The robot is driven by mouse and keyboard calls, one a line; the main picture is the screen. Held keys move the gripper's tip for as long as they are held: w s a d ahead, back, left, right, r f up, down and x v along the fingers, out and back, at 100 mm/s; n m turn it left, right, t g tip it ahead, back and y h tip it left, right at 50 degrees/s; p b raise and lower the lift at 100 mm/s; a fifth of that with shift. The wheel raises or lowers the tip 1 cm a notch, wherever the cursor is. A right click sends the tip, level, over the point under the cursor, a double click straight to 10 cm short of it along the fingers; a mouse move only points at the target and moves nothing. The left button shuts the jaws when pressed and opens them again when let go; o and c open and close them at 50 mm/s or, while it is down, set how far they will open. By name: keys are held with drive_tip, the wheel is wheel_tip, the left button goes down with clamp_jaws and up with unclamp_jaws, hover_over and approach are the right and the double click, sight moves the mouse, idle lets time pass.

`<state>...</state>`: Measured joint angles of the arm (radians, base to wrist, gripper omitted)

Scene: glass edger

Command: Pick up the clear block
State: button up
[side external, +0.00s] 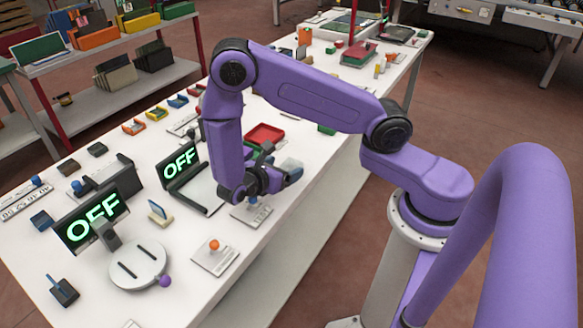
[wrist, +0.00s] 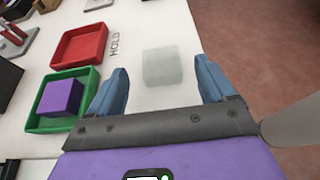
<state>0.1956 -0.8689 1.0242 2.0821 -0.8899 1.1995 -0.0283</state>
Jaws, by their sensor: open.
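The clear block (wrist: 162,66) is a pale, frosted cube on the white table, to the right of the red tray in the wrist view. My gripper (wrist: 162,75) is open, with one blue finger on each side of the block's near end in that view. No contact shows, and I cannot tell the height of the fingertips above the table. In the side external view my gripper (side external: 286,174) is low over the table, and a pale shape beside it seems to be the block, partly hidden.
The red tray (wrist: 80,46) is empty, beside the word HOLD. A green tray (wrist: 44,124) holds a purple block (wrist: 61,97). The table's edge is close on the right. Two OFF screens (side external: 92,219) and a white round dial (side external: 138,264) stand at the left.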

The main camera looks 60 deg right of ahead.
sight(293, 163)
drive_tip(key=x, duration=0.4)
drive_tip(key=shift+d, duration=0.4)
drive_tip(key=c, duration=1.1)
drive_tip(key=shift+c, duration=0.2)
